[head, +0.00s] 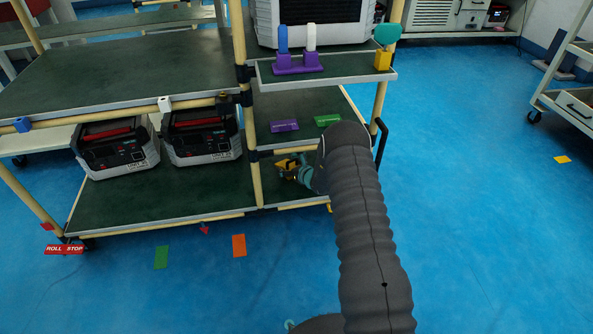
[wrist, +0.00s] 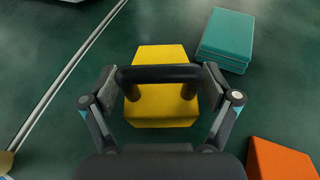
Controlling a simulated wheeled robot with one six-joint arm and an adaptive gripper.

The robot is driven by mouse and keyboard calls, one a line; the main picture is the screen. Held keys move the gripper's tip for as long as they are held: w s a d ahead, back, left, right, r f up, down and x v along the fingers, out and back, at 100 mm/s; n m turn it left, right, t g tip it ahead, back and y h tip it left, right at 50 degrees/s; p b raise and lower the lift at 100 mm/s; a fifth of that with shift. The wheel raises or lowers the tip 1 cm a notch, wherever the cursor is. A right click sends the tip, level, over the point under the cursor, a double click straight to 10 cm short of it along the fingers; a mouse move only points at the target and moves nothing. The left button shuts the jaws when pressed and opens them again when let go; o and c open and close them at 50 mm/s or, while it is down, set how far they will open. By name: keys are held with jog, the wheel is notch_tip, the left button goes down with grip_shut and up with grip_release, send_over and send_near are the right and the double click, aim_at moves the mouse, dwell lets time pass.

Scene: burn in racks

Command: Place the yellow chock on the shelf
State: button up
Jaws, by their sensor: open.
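The yellow chock (wrist: 157,112) has a dark bar-shaped handle across it and rests on a dark green surface in the wrist view. My gripper (wrist: 158,88) is open, with one finger on each side of the chock; whether either finger touches it I cannot tell. In the head view my gripper (head: 296,168) reaches into the lower right bay of the rack, and yellow of the chock (head: 286,164) shows beside it. My arm hides part of that bay. A middle shelf (head: 262,114) above carries a flat purple marker (head: 284,126) and a green marker (head: 327,120).
A teal block (wrist: 227,38) lies beyond the chock on the right, and an orange block (wrist: 283,160) lies nearer on the right. A rack post (head: 250,95) stands left of my gripper. The narrow upper shelf (head: 350,78) holds a purple holder (head: 297,64). Open blue floor lies right.

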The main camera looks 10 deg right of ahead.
jog(key=p+v, duration=0.1)
jog(key=v, duration=0.9)
jog(key=shift+s+d+r, duration=0.1)
jog(key=shift+s, duration=0.05)
jog(key=shift+s+d+r, duration=0.2)
jog(key=shift+s, duration=0.35)
